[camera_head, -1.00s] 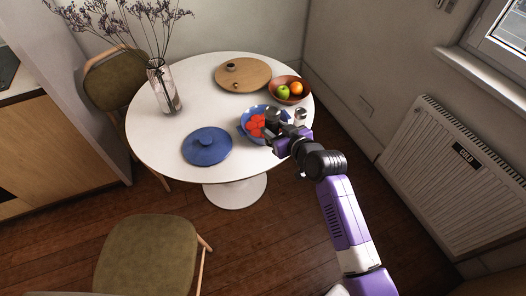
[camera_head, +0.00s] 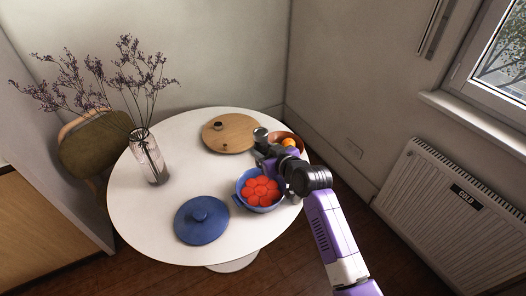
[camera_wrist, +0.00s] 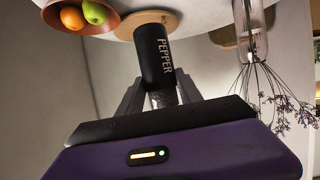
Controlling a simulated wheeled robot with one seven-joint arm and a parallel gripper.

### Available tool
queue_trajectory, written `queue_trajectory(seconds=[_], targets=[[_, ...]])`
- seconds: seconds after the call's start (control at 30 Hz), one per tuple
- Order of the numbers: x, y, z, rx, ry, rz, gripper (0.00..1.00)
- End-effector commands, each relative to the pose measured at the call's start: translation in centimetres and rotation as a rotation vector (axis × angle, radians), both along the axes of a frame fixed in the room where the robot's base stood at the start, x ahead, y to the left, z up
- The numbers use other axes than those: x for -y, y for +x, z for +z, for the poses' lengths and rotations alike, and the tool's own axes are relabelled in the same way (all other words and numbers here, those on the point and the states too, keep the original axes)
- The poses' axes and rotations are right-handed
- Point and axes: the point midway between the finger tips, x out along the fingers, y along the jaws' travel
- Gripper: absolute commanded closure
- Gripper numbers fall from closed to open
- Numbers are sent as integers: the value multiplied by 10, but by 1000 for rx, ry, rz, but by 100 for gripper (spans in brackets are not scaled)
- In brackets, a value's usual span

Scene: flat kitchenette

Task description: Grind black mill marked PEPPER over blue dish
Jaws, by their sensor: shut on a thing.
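The black mill marked PEPPER (camera_wrist: 154,55) is between the fingers of my gripper (camera_wrist: 160,95) in the wrist view. That view is upside down, with the tabletop at its upper edge. In the head view the mill's grey top (camera_head: 260,134) points up, and my gripper (camera_head: 268,153) is shut on it beyond the blue dish's far edge. The mill looks roughly upright; whether its base touches the table is hidden. The blue dish (camera_head: 240,198) stands on the table and holds red pieces (camera_head: 262,190). My arm passes close to its right side.
On the white round table (camera_head: 150,220) lie a blue lid (camera_head: 202,220) and a round wooden board (camera_head: 230,133) with small items. A fruit bowl (camera_head: 297,138) is right of my gripper, partly covered. A glass vase (camera_head: 150,158) with dry stems stands left. The table's left-centre is clear.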

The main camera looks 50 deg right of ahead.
Motion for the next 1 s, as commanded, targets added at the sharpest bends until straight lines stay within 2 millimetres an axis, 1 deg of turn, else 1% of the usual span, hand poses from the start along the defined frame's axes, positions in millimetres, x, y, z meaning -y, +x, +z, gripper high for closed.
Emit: queue_trajectory(seconds=[0.17,0.47,0.5,0.7,0.8,1.0], targets=[[12,-3,-3,-49,-187,1,100],[42,-12,-11,-175,-651,1,100],[44,-12,-17,-187,-691,1,100],[50,-13,-31,-231,-862,2,100],[52,-13,-41,-240,-906,0,100],[54,-14,-48,-260,-985,0,100]])
